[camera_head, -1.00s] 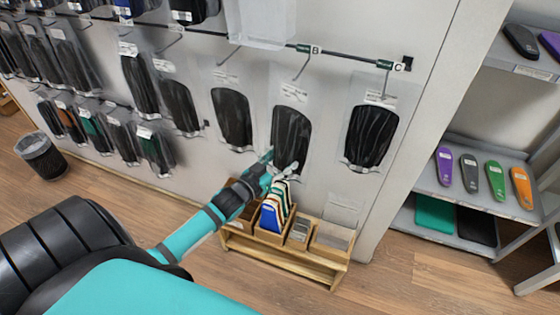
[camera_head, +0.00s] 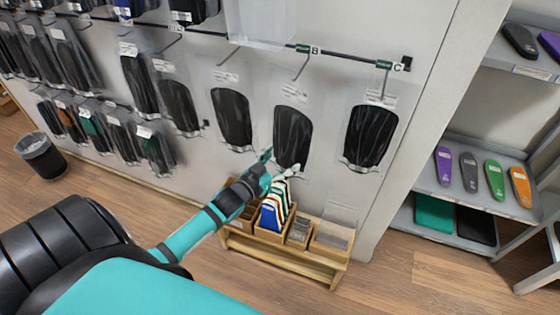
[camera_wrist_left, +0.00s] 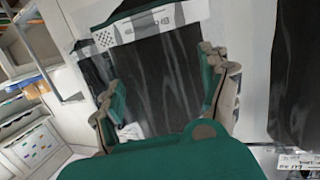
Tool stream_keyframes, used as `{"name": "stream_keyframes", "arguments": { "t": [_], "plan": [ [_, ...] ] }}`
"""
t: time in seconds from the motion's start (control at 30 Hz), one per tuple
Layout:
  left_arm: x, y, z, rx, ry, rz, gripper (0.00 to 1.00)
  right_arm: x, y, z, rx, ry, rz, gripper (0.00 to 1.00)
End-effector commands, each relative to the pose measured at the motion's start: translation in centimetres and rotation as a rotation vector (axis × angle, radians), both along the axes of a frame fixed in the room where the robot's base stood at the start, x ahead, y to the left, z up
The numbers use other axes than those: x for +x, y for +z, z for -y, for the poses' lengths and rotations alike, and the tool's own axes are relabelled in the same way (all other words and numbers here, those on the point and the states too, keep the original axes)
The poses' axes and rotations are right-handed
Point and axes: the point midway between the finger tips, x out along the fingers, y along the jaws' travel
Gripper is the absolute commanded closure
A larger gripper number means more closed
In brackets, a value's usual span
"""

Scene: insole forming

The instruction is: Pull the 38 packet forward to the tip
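A clear packet with a dark insole sheet (camera_head: 292,132) hangs on the hook marked B on the wall panel; I cannot read a 38 on it. Similar packets hang on the hook marked C (camera_head: 370,132) and to the left (camera_head: 232,118). My left gripper (camera_head: 277,164) is at the lower part of the B packet, and its fingers are apart. In the left wrist view, the open fingers (camera_wrist_left: 162,90) stand on both sides of a dark packet (camera_wrist_left: 166,75) with a white label (camera_wrist_left: 155,22). Contact with it cannot be told. My right gripper is not in view.
A wooden stand (camera_head: 282,262) with coloured cards and small boxes is below the gripper. A shelf (camera_head: 465,195) with coloured insoles stands at the right. A bin (camera_head: 40,155) is at the left. Other packets hang close on both sides.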

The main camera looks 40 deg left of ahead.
Motion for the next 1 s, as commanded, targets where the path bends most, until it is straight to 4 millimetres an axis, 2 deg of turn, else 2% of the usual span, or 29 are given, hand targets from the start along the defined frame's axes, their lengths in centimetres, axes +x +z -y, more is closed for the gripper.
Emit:
{"name": "stream_keyframes", "arguments": {
  "t": [0.33,0.47,0.8,1.0],
  "plan": [
    [-0.1,-0.1,0.0,0.0,0.0,-0.002,0.1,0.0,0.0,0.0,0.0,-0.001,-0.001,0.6],
    [-1.1,0.0,0.0,-0.001,0.0,-0.003,0.1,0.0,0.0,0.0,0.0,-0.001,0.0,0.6],
    [-7.9,1.2,-0.2,-0.001,0.0,-0.005,0.1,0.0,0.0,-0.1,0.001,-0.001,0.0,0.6],
    [-10.9,1.7,-0.3,-0.001,0.0,-0.003,0.1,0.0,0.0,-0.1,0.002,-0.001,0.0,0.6]
  ]
}}
